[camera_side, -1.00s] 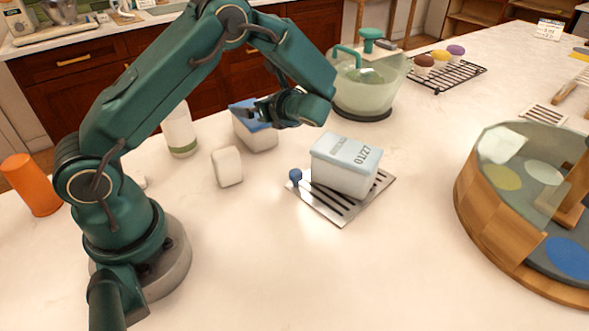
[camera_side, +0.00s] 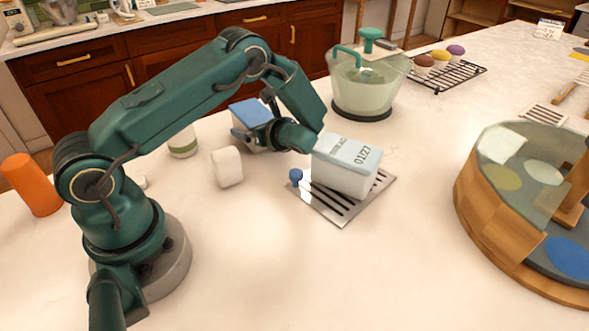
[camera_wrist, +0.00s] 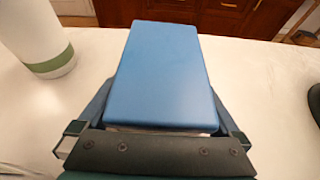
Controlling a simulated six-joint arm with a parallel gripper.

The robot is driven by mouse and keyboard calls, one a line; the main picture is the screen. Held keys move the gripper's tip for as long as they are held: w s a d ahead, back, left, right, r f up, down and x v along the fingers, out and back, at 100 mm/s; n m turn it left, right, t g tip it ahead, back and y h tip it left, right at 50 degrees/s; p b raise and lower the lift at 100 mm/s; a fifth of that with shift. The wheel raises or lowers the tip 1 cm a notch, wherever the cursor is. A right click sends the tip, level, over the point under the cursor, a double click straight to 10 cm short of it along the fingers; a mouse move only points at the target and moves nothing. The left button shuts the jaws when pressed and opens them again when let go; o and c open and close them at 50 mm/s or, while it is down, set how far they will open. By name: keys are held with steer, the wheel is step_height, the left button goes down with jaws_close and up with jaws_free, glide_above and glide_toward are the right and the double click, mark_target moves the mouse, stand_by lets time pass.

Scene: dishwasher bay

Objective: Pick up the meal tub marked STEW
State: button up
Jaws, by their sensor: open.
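A white tub with a plain blue lid (camera_side: 251,112) stands on the counter behind my gripper (camera_side: 254,136). Its lid fills the middle of the wrist view (camera_wrist: 162,72), with no lettering visible on it. My gripper is open, with one finger along each side of this tub; I cannot tell whether they touch it. A second white tub with a pale blue lid (camera_side: 346,166) sits on a slotted metal plate to the right. Its lid shows upside-down print with "01/27"; I cannot read the word. I see no readable STEW mark.
A white block (camera_side: 227,167) and a green-banded white bottle (camera_side: 183,142) stand left of the blue-lidded tub. The slotted plate (camera_side: 342,213) has a blue knob. A clear bowl (camera_side: 365,95) is behind, a round wooden rack (camera_side: 485,225) at right. The front counter is clear.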

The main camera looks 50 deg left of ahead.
steer(key=c, duration=1.5)
steer(key=shift+c, duration=0.3)
steer(key=shift+r, duration=0.2)
